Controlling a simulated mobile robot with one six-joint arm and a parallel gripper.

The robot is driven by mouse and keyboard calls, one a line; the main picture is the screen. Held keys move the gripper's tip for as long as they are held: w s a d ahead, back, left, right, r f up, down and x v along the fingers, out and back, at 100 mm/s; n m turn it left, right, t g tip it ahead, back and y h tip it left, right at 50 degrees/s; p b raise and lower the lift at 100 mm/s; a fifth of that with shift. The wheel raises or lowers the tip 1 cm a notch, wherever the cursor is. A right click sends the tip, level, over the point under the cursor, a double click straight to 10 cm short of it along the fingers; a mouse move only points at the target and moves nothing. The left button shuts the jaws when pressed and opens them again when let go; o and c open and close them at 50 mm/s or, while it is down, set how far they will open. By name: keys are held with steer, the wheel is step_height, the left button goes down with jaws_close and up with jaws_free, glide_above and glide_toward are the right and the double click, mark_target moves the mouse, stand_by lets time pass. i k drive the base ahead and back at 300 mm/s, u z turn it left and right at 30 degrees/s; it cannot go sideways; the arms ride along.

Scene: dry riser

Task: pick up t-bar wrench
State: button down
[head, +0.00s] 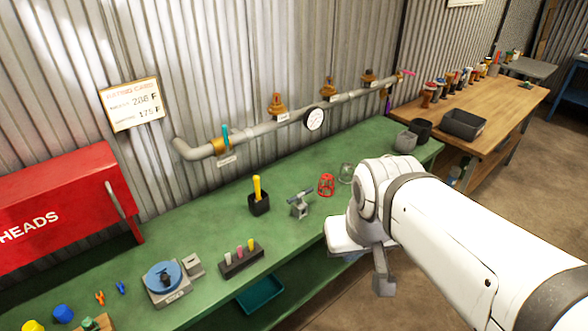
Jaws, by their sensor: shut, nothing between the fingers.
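What looks like the t-bar wrench (300,190) is a dark crossbar on a small pale grey stand (299,209), on the green workbench (205,287). The bar lies slightly tilted. My gripper (384,285) is at the bench's front edge, to the right of the wrench and nearer to me, apart from it. It is shut, with nothing seen in it. My white arm comes in from the right and hides part of the bench's right side.
A black cup with a yellow-handled tool (257,188) stands left of the wrench; a red wire cage (326,185) stands right. A rack (241,261) and a blue round dial (164,277) are nearer. A pipe (255,131) runs along the wall behind.

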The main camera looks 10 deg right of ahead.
mark_target(300, 206)
steer(key=i, duration=1.1)
steer(key=u, duration=0.05)
